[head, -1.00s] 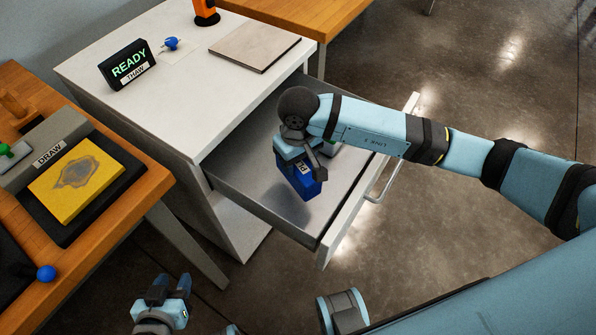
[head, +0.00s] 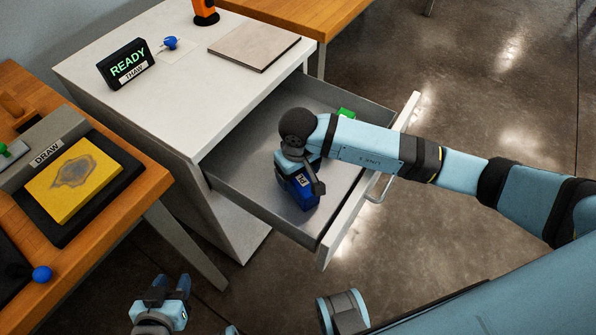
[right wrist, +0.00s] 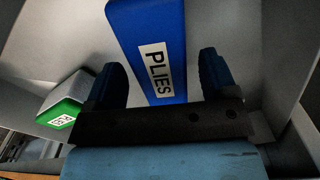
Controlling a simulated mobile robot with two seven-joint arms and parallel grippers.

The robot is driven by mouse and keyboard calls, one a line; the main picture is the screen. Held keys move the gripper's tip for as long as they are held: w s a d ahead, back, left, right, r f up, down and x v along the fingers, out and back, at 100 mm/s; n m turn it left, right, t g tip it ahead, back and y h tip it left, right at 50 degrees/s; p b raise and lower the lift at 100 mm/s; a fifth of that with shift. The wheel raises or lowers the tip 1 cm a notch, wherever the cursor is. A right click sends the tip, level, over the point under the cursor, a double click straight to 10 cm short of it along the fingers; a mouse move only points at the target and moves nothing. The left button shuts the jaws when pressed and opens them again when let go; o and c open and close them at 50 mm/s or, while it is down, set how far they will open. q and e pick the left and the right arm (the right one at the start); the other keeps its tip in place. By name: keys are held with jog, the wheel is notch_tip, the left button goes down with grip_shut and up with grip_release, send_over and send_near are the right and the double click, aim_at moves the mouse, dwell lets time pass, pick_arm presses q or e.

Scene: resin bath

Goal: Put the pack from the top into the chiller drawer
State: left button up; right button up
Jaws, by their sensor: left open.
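The chiller drawer (head: 335,222) is pulled out of the white cabinet. The blue pack (head: 303,195), labelled PLIES in the right wrist view (right wrist: 150,35), is inside the drawer and looks to be on its floor. My right gripper (right wrist: 160,78) is down in the drawer with a finger on either side of the pack. Narrow gaps show between the fingers and the pack, so it looks open. In the head view the wrist hides part of the pack. My left gripper (head: 171,286) is open and empty at the bottom, away from the drawer.
A green-ended pack (head: 346,113) lies in the drawer and shows in the right wrist view (right wrist: 65,105). The cabinet top (head: 190,85) bears a READY/THAW sign (head: 127,64), a blue knob (head: 169,43) and a flat plate (head: 254,47). A yellow DRAW pad (head: 68,181) lies on the left table.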

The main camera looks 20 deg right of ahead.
jog(key=shift+r, duration=0.1)
notch_tip(320, 180, up, 12)
jog(key=p, duration=0.1)
dwell(0.5)
dwell(0.4)
